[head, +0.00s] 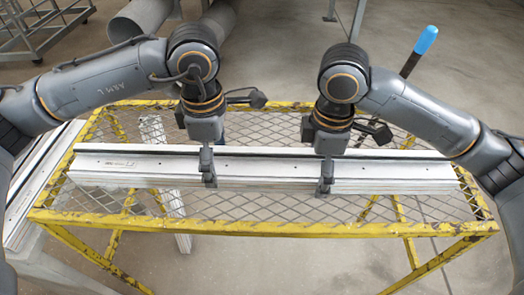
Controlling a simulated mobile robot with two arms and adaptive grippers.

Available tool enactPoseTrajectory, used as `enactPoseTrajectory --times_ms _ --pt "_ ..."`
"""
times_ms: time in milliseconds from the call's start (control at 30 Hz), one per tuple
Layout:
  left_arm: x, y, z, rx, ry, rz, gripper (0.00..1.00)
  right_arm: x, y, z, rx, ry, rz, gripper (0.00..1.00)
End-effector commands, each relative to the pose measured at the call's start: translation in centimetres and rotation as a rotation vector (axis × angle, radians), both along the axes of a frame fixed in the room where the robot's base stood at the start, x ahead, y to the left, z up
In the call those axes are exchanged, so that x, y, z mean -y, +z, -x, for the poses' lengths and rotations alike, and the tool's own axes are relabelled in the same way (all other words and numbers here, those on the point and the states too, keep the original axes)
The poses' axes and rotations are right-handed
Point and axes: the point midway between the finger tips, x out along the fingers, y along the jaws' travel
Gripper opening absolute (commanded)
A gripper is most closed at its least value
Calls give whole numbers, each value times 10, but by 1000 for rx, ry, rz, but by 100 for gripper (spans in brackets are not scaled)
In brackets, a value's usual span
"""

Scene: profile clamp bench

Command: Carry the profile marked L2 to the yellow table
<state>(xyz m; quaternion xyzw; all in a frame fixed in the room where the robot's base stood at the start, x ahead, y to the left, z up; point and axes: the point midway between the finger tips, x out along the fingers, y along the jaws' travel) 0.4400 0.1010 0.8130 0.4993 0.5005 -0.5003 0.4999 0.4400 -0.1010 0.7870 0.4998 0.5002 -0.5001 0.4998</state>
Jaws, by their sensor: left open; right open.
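A long pale profile (265,167) lies lengthwise on the mesh top of the yellow table (270,228). It has a dark groove along its back, and a small label near its left end is too small to read. My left gripper (208,168) is open, with its fingers around the profile left of its middle. My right gripper (325,176) is open, with its fingers around the profile right of its middle. The profile appears to rest on the table. Whether the fingers touch it, I cannot tell.
More pale profile-like pieces (38,178) lie on a grey support at the left, beside the table. A blue-handled lever (426,40) stands behind my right arm. Large grey pipes (142,20) and a wheeled rack (45,30) are at the back left. Floor is clear at the front.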

Motion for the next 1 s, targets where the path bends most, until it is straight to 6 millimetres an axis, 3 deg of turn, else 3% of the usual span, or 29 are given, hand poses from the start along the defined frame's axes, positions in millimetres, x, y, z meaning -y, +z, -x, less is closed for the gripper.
enactPoseTrajectory --times_ms 533,767,1000 --pt "1 101 -1 3 1 1 88 0 0 0 0 0 0 88" --pt "0 115 0 1 0 0 88 0 5 -1 2 0 0 88" --pt "0 116 0 1 0 0 88 -1 48 -1 5 1 -1 88"
